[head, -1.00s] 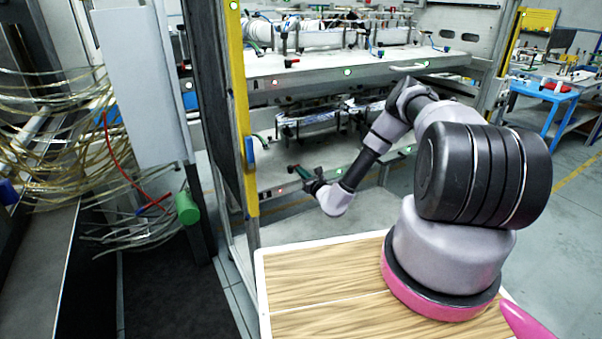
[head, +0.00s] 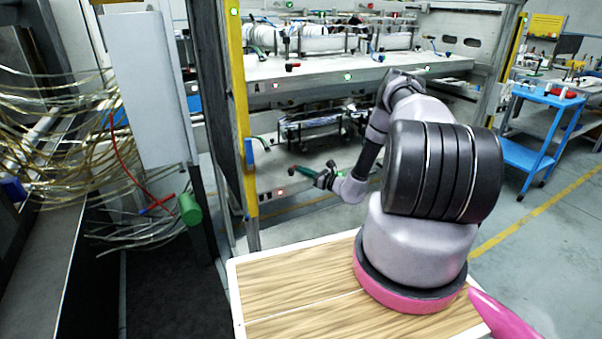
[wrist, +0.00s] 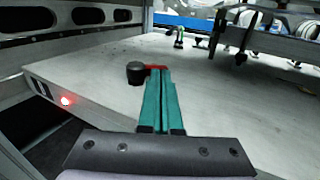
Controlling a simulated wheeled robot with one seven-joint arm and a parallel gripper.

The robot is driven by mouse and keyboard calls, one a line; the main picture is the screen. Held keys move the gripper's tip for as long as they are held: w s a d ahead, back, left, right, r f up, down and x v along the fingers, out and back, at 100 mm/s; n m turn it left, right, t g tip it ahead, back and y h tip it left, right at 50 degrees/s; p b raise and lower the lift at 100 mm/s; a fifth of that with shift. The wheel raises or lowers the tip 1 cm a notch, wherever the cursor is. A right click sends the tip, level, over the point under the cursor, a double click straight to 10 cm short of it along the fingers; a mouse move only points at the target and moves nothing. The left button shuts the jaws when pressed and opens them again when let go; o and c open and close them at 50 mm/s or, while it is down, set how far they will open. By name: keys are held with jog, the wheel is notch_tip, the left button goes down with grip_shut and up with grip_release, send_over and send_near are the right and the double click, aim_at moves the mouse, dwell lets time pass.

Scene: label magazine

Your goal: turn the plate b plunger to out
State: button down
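The plunger appears as a red bar (wrist: 156,67) with a round black knob (wrist: 136,72) at its left end, on the grey plate (wrist: 225,110) in the wrist view. The plate's front edge carries two dark marks and a lit red lamp (wrist: 65,100). My gripper (wrist: 158,74) has its two teal fingers side by side, seemingly shut, with tips at the red bar. Whether they touch or pinch it, I cannot tell. In the head view my gripper (head: 294,170) reaches over the lower shelf beside its red lamp (head: 280,191); the plunger is small there.
An upper shelf (head: 310,72) with rollers and another red-and-black plunger (head: 292,67) lies above my gripper. A yellow post (head: 238,110) stands left of the opening. In the wrist view, a dark clamp frame (wrist: 270,38) stands at the back right of the plate.

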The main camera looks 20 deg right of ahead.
jog(key=shift+w, duration=0.3)
jog(key=shift+d, duration=0.15)
dwell(0.5)
